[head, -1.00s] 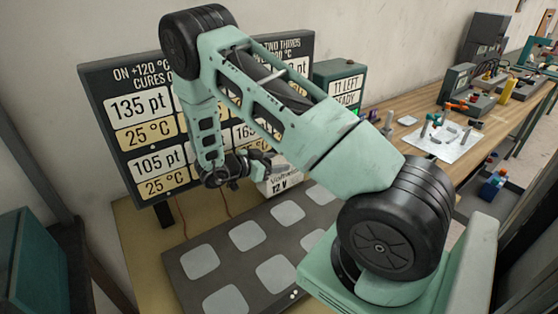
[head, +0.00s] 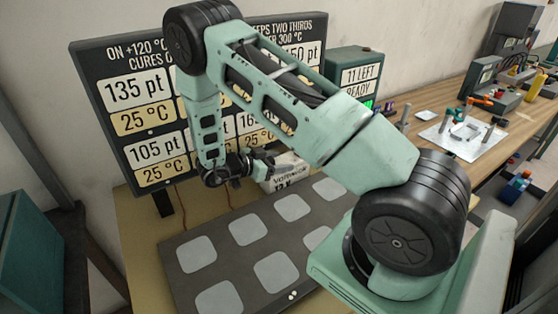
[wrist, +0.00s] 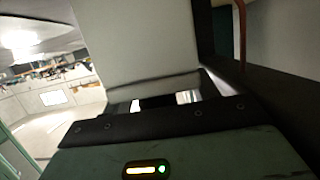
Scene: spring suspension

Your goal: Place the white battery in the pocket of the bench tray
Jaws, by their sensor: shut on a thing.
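The white battery (head: 287,174), marked 12 V, is at the far edge of the dark slab, partly hidden behind my gripper. My gripper (head: 266,164) is shut on it from the left. In the wrist view a large pale face, likely the battery (wrist: 135,40), fills the upper middle beyond the dark gripper bar. I cannot tell whether the battery touches the surface below. A white plate (head: 440,142) with a small square frame and upright pegs lies on the wooden bench at the right; it may be the bench tray, but its pocket is not clear.
A dark slab (head: 232,270) with several pale square pads lies in front of my arm. Tools and equipment crowd the wooden bench (head: 418,112). A red wire (wrist: 241,30) hangs near my gripper.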

